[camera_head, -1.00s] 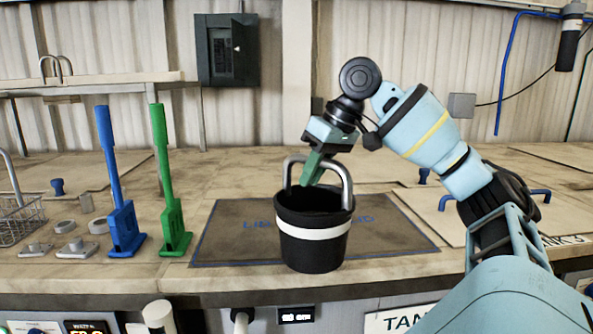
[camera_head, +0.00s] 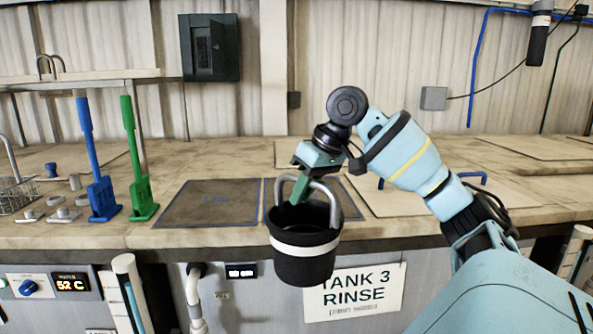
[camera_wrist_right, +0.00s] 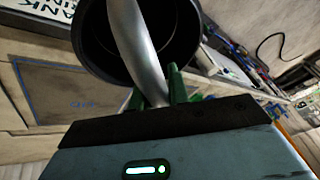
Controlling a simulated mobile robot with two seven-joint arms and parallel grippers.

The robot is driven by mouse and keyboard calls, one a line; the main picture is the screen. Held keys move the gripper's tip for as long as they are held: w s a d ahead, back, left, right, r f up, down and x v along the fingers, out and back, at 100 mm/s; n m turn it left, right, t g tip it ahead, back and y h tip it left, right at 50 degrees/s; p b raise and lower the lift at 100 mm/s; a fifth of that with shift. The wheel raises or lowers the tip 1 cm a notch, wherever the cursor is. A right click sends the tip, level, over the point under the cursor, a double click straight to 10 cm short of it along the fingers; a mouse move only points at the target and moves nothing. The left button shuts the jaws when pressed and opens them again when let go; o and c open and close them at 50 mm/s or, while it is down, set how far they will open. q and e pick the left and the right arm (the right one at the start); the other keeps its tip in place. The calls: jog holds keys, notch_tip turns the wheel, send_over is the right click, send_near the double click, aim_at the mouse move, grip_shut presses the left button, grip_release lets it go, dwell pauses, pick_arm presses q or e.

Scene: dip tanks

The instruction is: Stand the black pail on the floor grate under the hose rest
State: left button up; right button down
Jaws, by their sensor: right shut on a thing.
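The black pail (camera_head: 303,262) has a white band and a grey arched handle. It hangs upright in front of the bench's front edge in the head view, covering part of the Tank 3 sign. My right gripper (camera_head: 299,192) is shut on the pail's handle. The right wrist view shows the handle (camera_wrist_right: 134,45) between the green fingers (camera_wrist_right: 172,88), with the dark pail mouth (camera_wrist_right: 90,35) beyond. My left gripper is not in view. I cannot see the floor grate or a hose rest.
A dark mat (camera_head: 208,203) with a blue outline lies on the bench. Blue (camera_head: 101,190) and green (camera_head: 142,190) paddle-like tools stand at its left, near a wire basket (camera_head: 18,196). Pipes (camera_head: 194,290) and a Tank 3 Rinse sign (camera_head: 362,291) are on the bench's front.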

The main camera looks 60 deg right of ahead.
aim_at(282, 271)
jog(key=shift+n, duration=0.3)
jog(key=a+f, duration=0.1)
jog(key=f, duration=0.5)
jog(key=w+a+f, duration=0.1)
jog(key=a+f, duration=0.1)
jog(key=f, duration=0.4)
jog(key=w+a+f, duration=0.1)
jog(key=f, duration=0.5)
jog(key=shift+w+a, duration=0.15)
jog(key=shift+a, duration=0.2)
jog(key=a+f, duration=0.6)
jog(key=f, duration=0.3)
jog(key=s+a+f, duration=0.2)
jog(key=a+f, duration=0.1)
jog(key=a, duration=0.3)
jog(key=s+a+f+n, duration=0.1)
jog(key=s+a+f, duration=0.1)
jog(key=a+f, duration=0.2)
jog(key=s+a+f, duration=0.2)
jog(key=a+f, duration=0.1)
jog(key=a, duration=0.7)
jog(key=shift+s+a+f+y+p, duration=0.2)
jog(key=shift+f+y+p, duration=0.15)
jog(key=shift+f+y, duration=0.05)
